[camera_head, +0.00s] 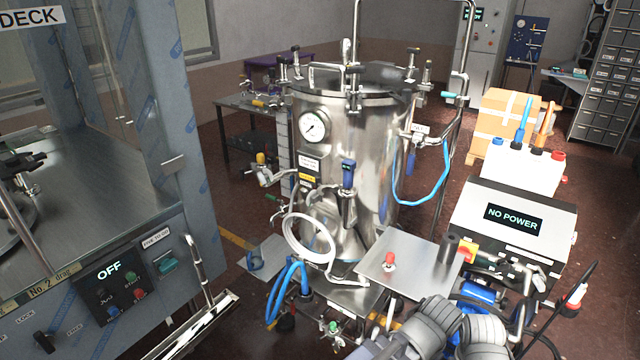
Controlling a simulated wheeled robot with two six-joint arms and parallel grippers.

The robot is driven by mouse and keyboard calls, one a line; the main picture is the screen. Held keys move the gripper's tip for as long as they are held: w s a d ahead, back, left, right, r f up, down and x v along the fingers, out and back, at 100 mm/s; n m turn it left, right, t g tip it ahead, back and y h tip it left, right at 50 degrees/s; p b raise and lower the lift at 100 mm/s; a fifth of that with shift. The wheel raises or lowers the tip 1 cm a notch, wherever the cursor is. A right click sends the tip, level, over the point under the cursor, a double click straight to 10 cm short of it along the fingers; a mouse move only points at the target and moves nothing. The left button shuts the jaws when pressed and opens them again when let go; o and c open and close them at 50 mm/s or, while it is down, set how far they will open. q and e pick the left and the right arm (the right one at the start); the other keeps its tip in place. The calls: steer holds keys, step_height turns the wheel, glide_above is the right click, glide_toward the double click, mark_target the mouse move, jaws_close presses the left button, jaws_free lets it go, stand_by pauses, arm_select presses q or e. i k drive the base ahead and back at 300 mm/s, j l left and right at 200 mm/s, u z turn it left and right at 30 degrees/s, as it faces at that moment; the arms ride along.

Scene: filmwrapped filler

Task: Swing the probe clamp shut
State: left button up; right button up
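A steel vessel (340,150) stands in the middle of the view. A blue-topped probe-like fitting (348,176) sits upright at a port on the vessel's front. Metal fittings (346,207) lie just below it. I cannot tell which of these parts is the probe clamp, or whether it is open or shut. A large pale ring (287,236) hangs tilted in front of the vessel's lower part. Neither of my grippers can be made out. Grey ribbed parts, which may be my arm links, show at the bottom edge.
A steel plate (410,265) with a red knob (389,260) juts out at front right. A "NO POWER" box (553,198) stands to its right. A steel cabinet with an "OFF" panel (108,272) fills the left. Blue hoses (291,280) hang low in front.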

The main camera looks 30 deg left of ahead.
mark_target(315, 195)
steer(key=i+j+z, duration=0.1)
steer(key=j+z, duration=0.2)
steer(key=j, duration=1.4)
steer(key=k+j+z, duration=0.1)
steer(key=j+z, duration=0.2)
steer(key=j, duration=1.4)
